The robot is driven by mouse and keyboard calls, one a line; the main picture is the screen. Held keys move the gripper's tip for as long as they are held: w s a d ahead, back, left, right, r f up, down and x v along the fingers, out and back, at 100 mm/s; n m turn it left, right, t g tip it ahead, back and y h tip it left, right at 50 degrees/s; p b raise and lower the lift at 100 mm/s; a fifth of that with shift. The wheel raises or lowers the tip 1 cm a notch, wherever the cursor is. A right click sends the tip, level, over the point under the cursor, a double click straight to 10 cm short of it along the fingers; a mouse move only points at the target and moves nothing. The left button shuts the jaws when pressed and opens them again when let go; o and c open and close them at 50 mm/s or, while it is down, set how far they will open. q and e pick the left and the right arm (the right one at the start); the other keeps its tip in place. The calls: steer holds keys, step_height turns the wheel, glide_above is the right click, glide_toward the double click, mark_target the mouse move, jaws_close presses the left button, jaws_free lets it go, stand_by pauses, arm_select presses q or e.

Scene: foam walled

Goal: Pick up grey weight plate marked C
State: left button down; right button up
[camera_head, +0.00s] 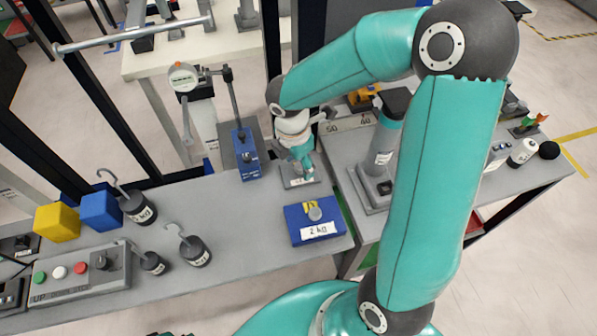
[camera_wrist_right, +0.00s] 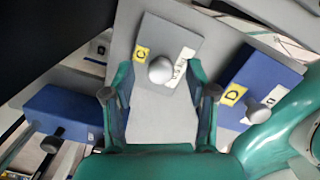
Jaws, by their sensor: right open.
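The grey weight plate marked C (camera_wrist_right: 185,45) lies on the table below my right gripper in the right wrist view. It has a yellow C tag, a white label and a round grey knob (camera_wrist_right: 160,70). In the head view the plate (camera_head: 296,183) is partly hidden by my right gripper (camera_head: 301,160). In the wrist view my right gripper (camera_wrist_right: 160,93) is open, its two fingers apart, with the knob showing between and just beyond the tips. I cannot tell whether the fingers touch the plate. My left gripper is not in view.
A blue plate marked D (camera_head: 309,236) lies nearer the table's front right corner. Hooked weights (camera_head: 195,252) and a button box (camera_head: 80,277) stand left. The middle of the table (camera_head: 240,215) is clear.

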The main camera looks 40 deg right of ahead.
steer(key=shift+f, duration=0.8)
jaws_close()
steer(key=shift+r, duration=0.1)
